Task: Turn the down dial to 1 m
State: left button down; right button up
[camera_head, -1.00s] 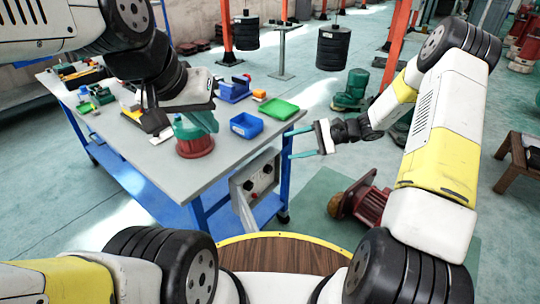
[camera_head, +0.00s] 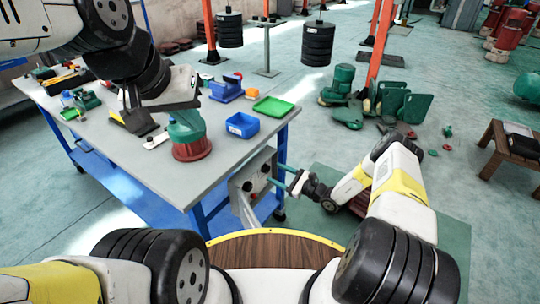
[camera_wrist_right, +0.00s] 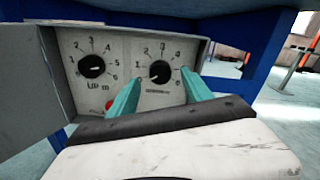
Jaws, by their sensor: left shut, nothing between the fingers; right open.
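The control panel (camera_head: 240,187) hangs on the near right side of the table. In the right wrist view the panel (camera_wrist_right: 65,50) carries two black dials. The up dial (camera_wrist_right: 92,66) is on the left, labelled "UP m". The down dial (camera_wrist_right: 160,72) is on the right, with a numbered scale and a blurred label. Its pale mark seems to point lower left, but I cannot read it surely. My right gripper (camera_head: 274,174) is open before the panel, its fingers either side of the down dial; contact cannot be told. My left gripper (camera_head: 190,122) is shut over the table.
A red button (camera_wrist_right: 110,104) sits below and between the dials, partly hidden. A green-and-red part (camera_head: 192,150), blue bin (camera_head: 242,125) and green tray (camera_head: 273,106) are on the table (camera_head: 125,155). A blue table leg stands right beside the panel.

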aim_at(268, 169)
jog(key=shift+x, duration=1.85)
grip_shut()
